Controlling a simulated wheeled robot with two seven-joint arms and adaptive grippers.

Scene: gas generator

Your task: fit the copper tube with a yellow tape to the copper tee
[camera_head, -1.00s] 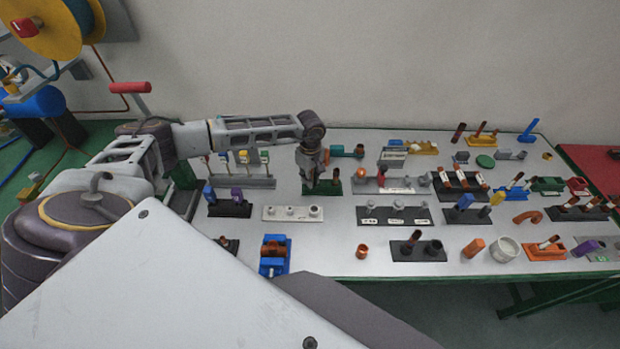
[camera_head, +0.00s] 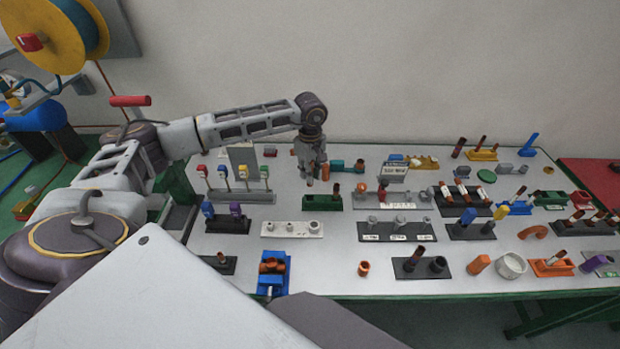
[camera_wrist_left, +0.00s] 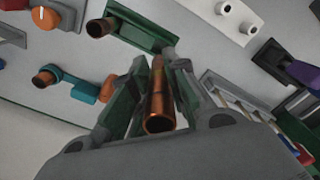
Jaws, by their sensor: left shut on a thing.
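My left gripper (camera_head: 314,180) is above the green holder (camera_head: 318,203) near the back left of the table. In the left wrist view, the left gripper (camera_wrist_left: 160,75) is shut on a copper tube (camera_wrist_left: 159,105), whose open end faces the camera. I can make out no yellow tape on it. The green holder also shows in the wrist view (camera_wrist_left: 150,32), with another copper tube (camera_wrist_left: 98,27) standing at its end. A copper-coloured fitting (camera_head: 272,265) sits in a blue fixture (camera_head: 273,284) at the front left; it may be the copper tee, but its shape is unclear.
A teal valve (camera_head: 342,165) is behind the green holder. Bare table lies right of the blue fixture.

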